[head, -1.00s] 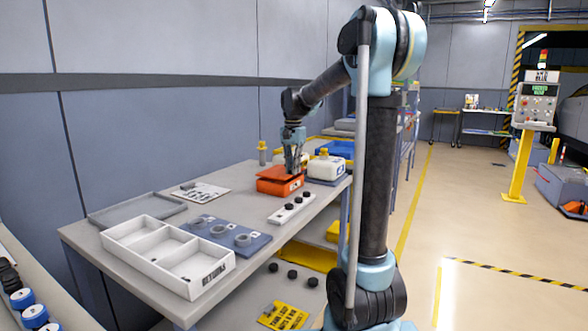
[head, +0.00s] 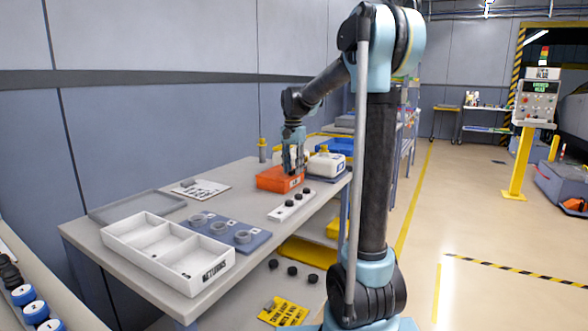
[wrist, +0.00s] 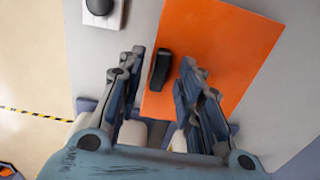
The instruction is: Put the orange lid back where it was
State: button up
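The orange lid (wrist: 215,45) shows in the wrist view as a flat orange sheet with a black handle (wrist: 159,69). In the head view the orange box (head: 279,180) stands on the workbench, and the lid appears to lie level on top of it. My gripper (wrist: 161,72) is open, with one finger on each side of the handle and visible gaps to it. In the head view my gripper (head: 293,170) points down over the right part of the box and hides some of its top.
A white jug (head: 327,165) with a yellow cap stands close to the right of the box. A white strip with black knobs (head: 290,204) lies in front. A white divided tray (head: 165,250) and a blue board with grey rings (head: 222,232) are nearer.

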notch_tip(320, 180, up, 13)
jog(key=s+d+f+n, duration=0.1)
jog(key=s+d+f, duration=0.25)
jog(key=s, duration=0.25)
jog(key=s+d+f+n+t, duration=0.1)
jog(key=s+d+f, duration=0.1)
jog(key=s+f, duration=0.3)
jog(key=s+d+f+n, duration=0.1)
jog(key=s+d+f, duration=0.2)
jog(key=s, duration=0.5)
jog(key=s+d+f+n, duration=0.2)
jog(key=s+f, duration=0.6)
jog(key=f, duration=0.1)
jog(key=s+d+f+n+t, duration=0.1)
jog(key=s+d+f+n, duration=0.1)
jog(key=s+f, duration=0.6)
notch_tip(320, 180, down, 2)
jog(key=shift+s+f, duration=0.2)
jog(key=shift+f, duration=0.05)
jog(key=shift+w+a, duration=0.1)
